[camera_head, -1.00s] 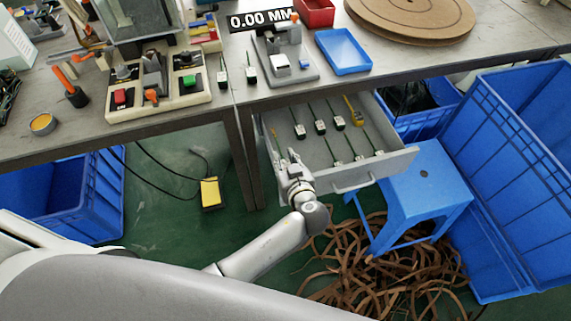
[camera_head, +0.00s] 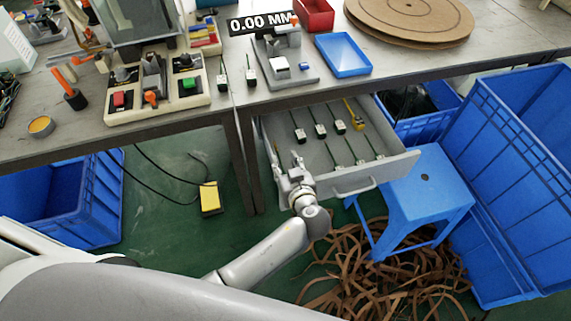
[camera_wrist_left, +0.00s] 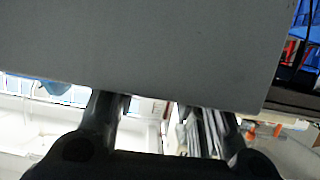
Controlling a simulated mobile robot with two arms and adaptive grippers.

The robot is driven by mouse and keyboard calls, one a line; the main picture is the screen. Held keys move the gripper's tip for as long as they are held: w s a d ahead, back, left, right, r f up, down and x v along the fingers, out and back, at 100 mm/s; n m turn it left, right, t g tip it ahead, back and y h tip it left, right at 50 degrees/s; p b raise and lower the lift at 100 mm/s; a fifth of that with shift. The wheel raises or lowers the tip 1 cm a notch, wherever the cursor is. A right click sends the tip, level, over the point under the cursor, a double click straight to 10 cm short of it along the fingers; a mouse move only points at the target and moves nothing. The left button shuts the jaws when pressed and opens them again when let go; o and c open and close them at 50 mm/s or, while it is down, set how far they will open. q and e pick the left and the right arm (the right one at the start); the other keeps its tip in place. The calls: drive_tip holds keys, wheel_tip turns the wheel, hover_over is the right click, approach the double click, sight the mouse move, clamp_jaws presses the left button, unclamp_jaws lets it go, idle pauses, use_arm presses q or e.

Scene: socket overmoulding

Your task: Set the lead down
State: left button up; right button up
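Several leads, each with a small pale block and a thin dark stem, lie in the open grey drawer (camera_head: 337,191) under the bench in the head view. One lead (camera_head: 320,130) is in the back row and another (camera_head: 361,161) nearer the front. Two more leads (camera_head: 222,82) (camera_head: 251,76) are on the bench top. My left gripper (camera_head: 288,160) is at the drawer's front left corner. In the left wrist view its two dark fingers (camera_wrist_left: 160,112) stand apart with no lead visible between them; a grey panel fills the top. My right gripper is not in view.
A yellow-handled tool (camera_head: 354,114) lies in the drawer. A blue stool (camera_head: 425,185) stands right of it, beside blue crates (camera_head: 510,170). Brown strips (camera_head: 390,270) litter the floor. A blue tray (camera_head: 343,53) and a fixture (camera_head: 160,90) are on the bench.

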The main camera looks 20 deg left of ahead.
use_arm(q)
drive_tip(key=shift+s+a+f, duration=0.2)
drive_tip(key=shift+s+f, duration=0.1)
drive_tip(key=shift+f, duration=0.35)
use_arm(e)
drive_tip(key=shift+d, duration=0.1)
use_arm(q)
drive_tip(key=shift+r+p, duration=0.2)
drive_tip(key=shift+p, duration=0.1)
drive_tip(key=shift+d+r+p, duration=0.1)
drive_tip(key=shift+r+p, duration=0.45)
drive_tip(key=shift+p, duration=0.2)
drive_tip(key=p+v, duration=0.2)
drive_tip(key=v, duration=0.9)
drive_tip(key=shift+d+r, duration=0.25)
drive_tip(key=shift+r, duration=0.1)
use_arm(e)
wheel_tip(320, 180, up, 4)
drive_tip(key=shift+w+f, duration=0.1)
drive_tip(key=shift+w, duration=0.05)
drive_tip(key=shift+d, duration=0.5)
